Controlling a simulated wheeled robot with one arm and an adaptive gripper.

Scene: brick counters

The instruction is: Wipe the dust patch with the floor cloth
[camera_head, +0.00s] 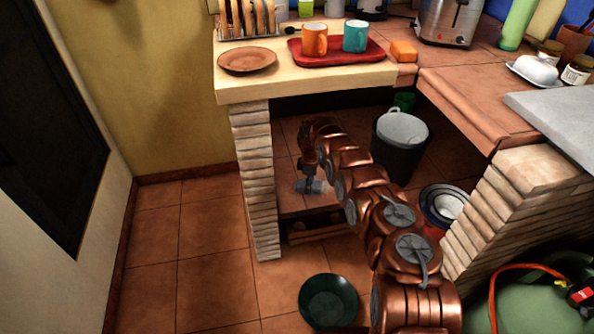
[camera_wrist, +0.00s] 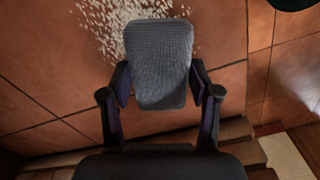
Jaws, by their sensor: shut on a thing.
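In the wrist view my gripper (camera_wrist: 161,98) is shut on the grey floor cloth (camera_wrist: 160,52), a folded, textured pad that sticks out beyond the fingertips. The dust patch (camera_wrist: 112,22) is a scatter of pale specks on the brown tiles, beyond and to the left of the cloth, with some specks at its right side. The cloth covers part of the patch. I cannot tell whether the cloth touches the tiles. In the head view my gripper (camera_head: 309,178) reaches down under the counter, with the cloth (camera_head: 309,187) at its tip near a tiled surface.
A brick pillar (camera_head: 255,180) stands left of my arm and the counter (camera_head: 300,85) hangs over it. A dark bin (camera_head: 398,152) stands to the right, near stacked bowls (camera_head: 430,208). A wooden crate (camera_head: 320,232) and a dark green bowl (camera_head: 328,301) lie nearer. Floor at left is clear.

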